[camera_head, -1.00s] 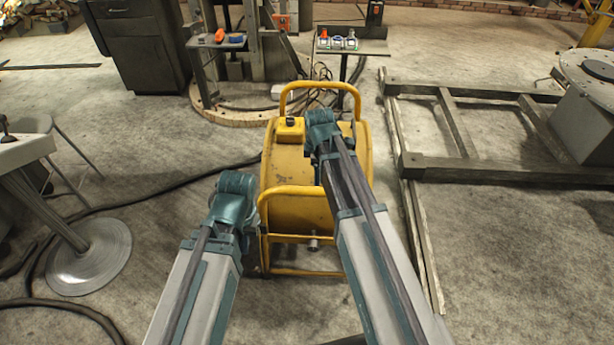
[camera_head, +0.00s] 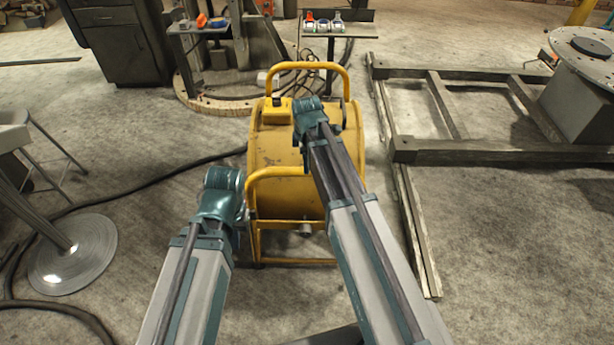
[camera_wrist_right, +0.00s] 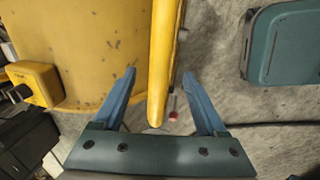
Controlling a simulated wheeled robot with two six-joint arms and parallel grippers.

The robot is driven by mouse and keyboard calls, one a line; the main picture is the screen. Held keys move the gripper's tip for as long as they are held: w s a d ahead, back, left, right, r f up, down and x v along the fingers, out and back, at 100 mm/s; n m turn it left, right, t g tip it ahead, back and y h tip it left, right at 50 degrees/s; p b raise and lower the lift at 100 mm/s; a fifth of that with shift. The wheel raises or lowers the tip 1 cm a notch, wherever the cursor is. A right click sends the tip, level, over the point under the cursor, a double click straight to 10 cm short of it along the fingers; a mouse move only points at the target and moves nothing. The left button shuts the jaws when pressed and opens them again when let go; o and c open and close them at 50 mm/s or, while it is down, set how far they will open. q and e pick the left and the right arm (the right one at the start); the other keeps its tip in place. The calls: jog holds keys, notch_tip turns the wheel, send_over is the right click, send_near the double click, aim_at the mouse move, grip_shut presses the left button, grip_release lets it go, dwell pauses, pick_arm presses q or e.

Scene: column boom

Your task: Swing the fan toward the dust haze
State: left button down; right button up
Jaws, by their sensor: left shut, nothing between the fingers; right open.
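The fan (camera_head: 285,145) is a yellow drum in a yellow tube frame, standing upright on the floor ahead of me. It also fills the left of the right wrist view (camera_wrist_right: 75,45). My right arm reaches over the drum; its gripper is hidden in the head view. In the right wrist view my right gripper (camera_wrist_right: 158,74) is open, with a yellow frame bar between its fingers, apart from both. My left gripper (camera_head: 241,212) is shut and empty at the fan's left side, mostly hidden by its wrist. I cannot make out any dust haze.
A timber frame (camera_head: 480,151) lies on the floor right of the fan. A round-based table (camera_head: 75,255) stands at left. A dark cable (camera_head: 150,180) runs to the fan. A small stand (camera_head: 355,32) and a dark cabinet (camera_head: 118,45) are behind. Bare floor lies front right.

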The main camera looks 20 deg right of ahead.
jog(key=f+b, duration=0.2)
jog(key=f, duration=0.1)
jog(key=w+f+b, duration=0.1)
jog(key=f+b, duration=0.2)
jog(key=shift+w+d+f, duration=0.15)
jog(key=shift+d+f, duration=0.05)
jog(key=shift+f, duration=0.15)
jog(key=shift+r, duration=0.1)
grip_shut()
dwell(1.0)
